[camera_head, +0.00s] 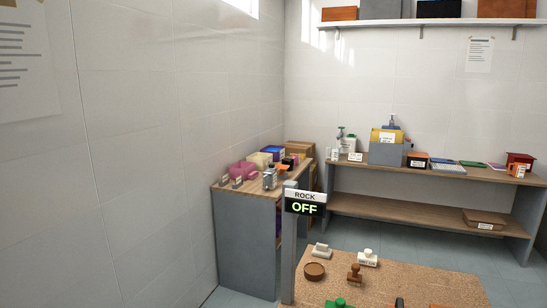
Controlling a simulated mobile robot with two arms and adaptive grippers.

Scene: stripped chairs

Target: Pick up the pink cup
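No clear pink cup shows. A rounded pink thing (243,170) lies on the wooden top of the left counter (228,188), close to the left wall; its shape is too small to tell whether it is a cup. Small grey pieces stand in front of it. Neither of my grippers is in view.
A sign reading "ROCK OFF" (305,203) stands on a grey post before the counter. A cork-coloured surface (328,288) holds stamps and a brown round dish (315,271). A long shelf bench (350,169) with boxes and bottles runs along the back wall. Grey floor shows between them.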

